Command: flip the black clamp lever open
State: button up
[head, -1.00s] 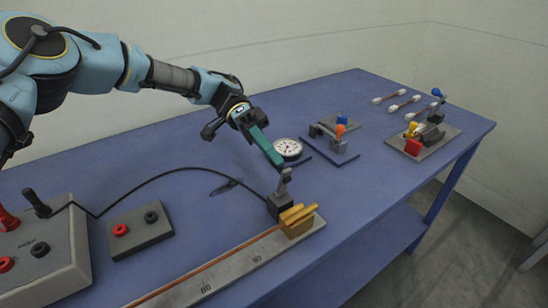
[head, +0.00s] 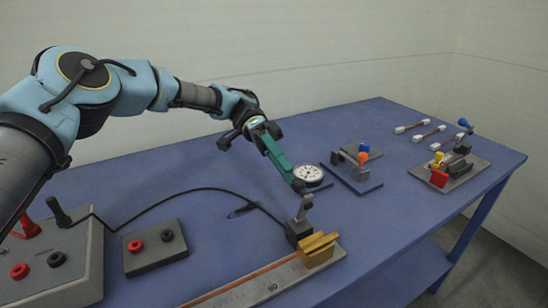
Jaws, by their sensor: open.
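The black clamp (head: 298,233) sits at the near end of the black cable, against the brass blocks on the grey scale bar. Its dark lever (head: 304,207) stands up from it, roughly upright, with a rounded top. My gripper (head: 290,178) has long green fingers slanting down to the right.
A white dial gauge (head: 309,175) stands just behind the lever. A grey box with red and black sockets (head: 155,248) is at the left, beside a larger grey unit (head: 60,262). Fixtures with coloured knobs (head: 452,170) stand at the right. The blue table (head: 210,165) is clear behind the cable.

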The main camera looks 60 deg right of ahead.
jog(key=p+v, duration=0.7)
dwell(0.3)
dwell(0.8)
